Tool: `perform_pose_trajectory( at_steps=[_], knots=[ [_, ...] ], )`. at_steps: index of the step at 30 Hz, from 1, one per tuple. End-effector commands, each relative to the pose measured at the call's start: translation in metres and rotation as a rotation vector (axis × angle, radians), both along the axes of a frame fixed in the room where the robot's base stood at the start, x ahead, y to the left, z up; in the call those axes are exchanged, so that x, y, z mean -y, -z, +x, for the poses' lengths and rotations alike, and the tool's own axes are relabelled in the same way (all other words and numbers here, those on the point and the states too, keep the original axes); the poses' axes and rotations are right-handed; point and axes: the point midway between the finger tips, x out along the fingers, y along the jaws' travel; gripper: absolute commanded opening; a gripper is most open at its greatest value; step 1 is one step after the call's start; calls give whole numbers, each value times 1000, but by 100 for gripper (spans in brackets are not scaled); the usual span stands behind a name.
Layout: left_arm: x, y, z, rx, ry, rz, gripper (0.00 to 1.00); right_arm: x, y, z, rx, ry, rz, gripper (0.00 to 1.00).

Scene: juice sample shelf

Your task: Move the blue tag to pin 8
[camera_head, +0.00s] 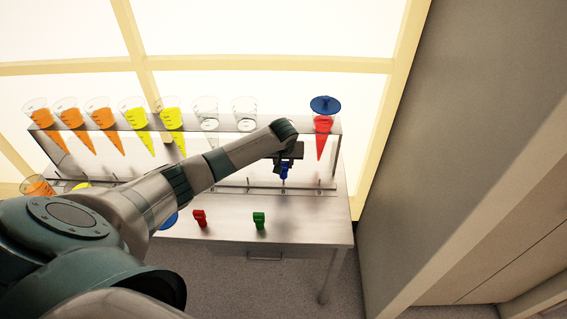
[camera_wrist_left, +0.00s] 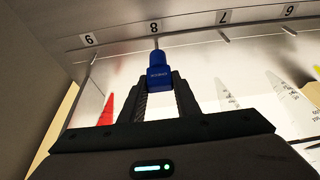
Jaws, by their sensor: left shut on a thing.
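My left gripper (camera_head: 287,158) is shut on the blue tag (camera_head: 285,173) in front of the shelf's row of pins. In the left wrist view, the blue tag (camera_wrist_left: 157,72) is between the two fingertips of my left gripper (camera_wrist_left: 159,84). The tag lines up with pin 8 (camera_wrist_left: 156,43), below the label 8 (camera_wrist_left: 156,27). I cannot tell whether the tag is on the pin or just in front of it. My right gripper is not in view.
A red tag (camera_head: 200,218) and a green tag (camera_head: 259,220) stand on the table (camera_head: 300,229). Funnels of orange, yellow and clear samples hang in the shelf above.

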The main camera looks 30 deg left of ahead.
Motion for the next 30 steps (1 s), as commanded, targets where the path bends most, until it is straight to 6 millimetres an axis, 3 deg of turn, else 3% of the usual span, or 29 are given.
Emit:
perform_pose_trajectory(
  at_steps=[30],
  knots=[
    [0,18,0,0,-1,-2,8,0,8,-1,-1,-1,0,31]
  ],
)
